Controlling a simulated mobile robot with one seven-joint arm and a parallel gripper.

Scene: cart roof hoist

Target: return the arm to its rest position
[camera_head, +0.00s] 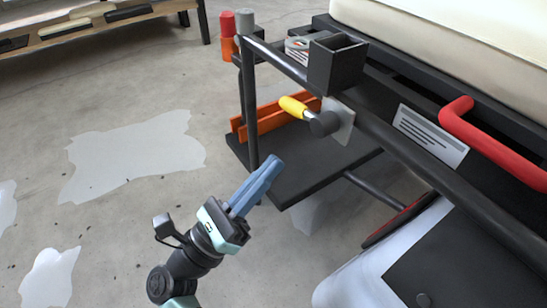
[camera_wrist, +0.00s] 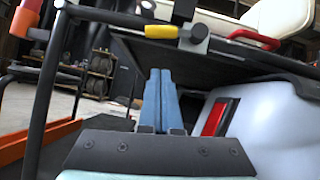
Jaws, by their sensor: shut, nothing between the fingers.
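My gripper (camera_head: 270,171) has blue fingers that lie together, with nothing between them. In the head view it stands up in front of the cart's dark lower shelf (camera_head: 318,170), near a thin black post, below and left of a yellow-handled crank (camera_head: 293,107). In the wrist view the shut fingers (camera_wrist: 160,78) point toward the cart's dark underside, and the yellow handle (camera_wrist: 161,31) is above them. The arm reaches up from the bottom of the head view; most of it is out of view.
The cart has a red handle (camera_head: 497,148), a black bin (camera_head: 336,62) and a black rail. An orange rack (camera_head: 277,118) sits on the shelf. A bench (camera_head: 92,24) stands far left. The concrete floor (camera_head: 60,120) to the left is clear, with pale patches.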

